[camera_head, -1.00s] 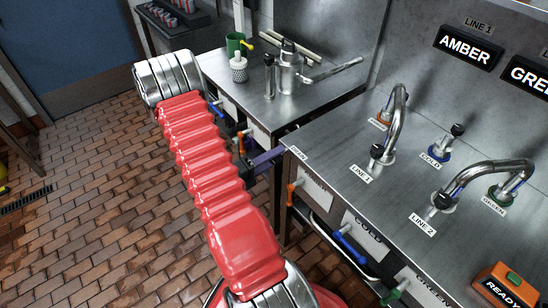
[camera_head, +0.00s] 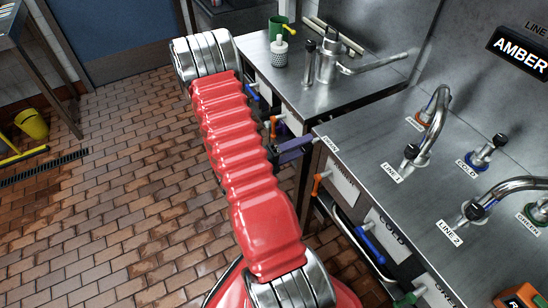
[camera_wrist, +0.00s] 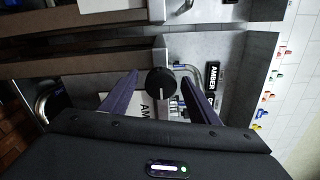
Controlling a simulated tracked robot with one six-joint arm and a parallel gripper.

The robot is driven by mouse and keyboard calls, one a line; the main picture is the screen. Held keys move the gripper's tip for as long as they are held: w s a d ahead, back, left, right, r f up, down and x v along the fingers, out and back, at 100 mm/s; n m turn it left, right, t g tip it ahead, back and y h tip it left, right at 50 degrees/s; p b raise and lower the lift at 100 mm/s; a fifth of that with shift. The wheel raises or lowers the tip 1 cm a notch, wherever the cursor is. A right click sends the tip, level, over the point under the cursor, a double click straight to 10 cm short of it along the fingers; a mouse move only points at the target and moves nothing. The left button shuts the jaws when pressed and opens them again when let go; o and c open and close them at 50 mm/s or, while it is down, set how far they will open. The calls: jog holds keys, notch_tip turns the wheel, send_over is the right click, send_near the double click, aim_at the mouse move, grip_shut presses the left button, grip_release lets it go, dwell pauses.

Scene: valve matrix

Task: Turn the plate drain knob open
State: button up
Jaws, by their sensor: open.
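A round black knob with a light mark line (camera_wrist: 160,84) faces me in the middle of the wrist view; I take it for the drain knob. My gripper (camera_wrist: 163,78) is open, with one purple finger on each side of the knob and a visible gap to each. How far the fingertips reach past the knob I cannot tell. In the head view my gripper (camera_head: 297,147) is at the counter's left front corner, beside a small label that seems to read DRAIN (camera_head: 330,143). The knob itself is hidden there.
The steel counter (camera_head: 375,130) carries the LINE 1 tap (camera_head: 430,130) and LINE 2 tap (camera_head: 500,195). An orange handle (camera_head: 318,185) and a blue handle (camera_head: 370,243) stick out along its front. A second counter (camera_head: 280,75) stands behind.

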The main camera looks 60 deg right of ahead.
jog(key=v, duration=1.2)
jog(key=shift+a, duration=0.1)
dwell(0.5)
jog(key=s+a+f+m+g+y, duration=0.25)
jog(key=s+a+m+y, duration=0.3)
jog(key=m, duration=0.55)
jog(key=w+a+r+m+t+y, duration=0.25)
jog(key=a+m+y, duration=0.35)
jog(key=a+m, duration=0.35)
jog(key=w+a+r+m+t+y, duration=0.3)
jog(key=w+a+r+m+t, duration=0.2)
jog(key=a+r+m+t, duration=0.45)
jog(key=a+r+n+t+y, duration=0.1)
jog(key=a+r+t, duration=0.3)
jog(key=r, duration=1)
jog(key=a, duration=0.2)
jog(key=shift+s+a+r+n, duration=0.25)
jog(key=shift+r+n, duration=0.05)
jog(key=shift+n, duration=0.1)
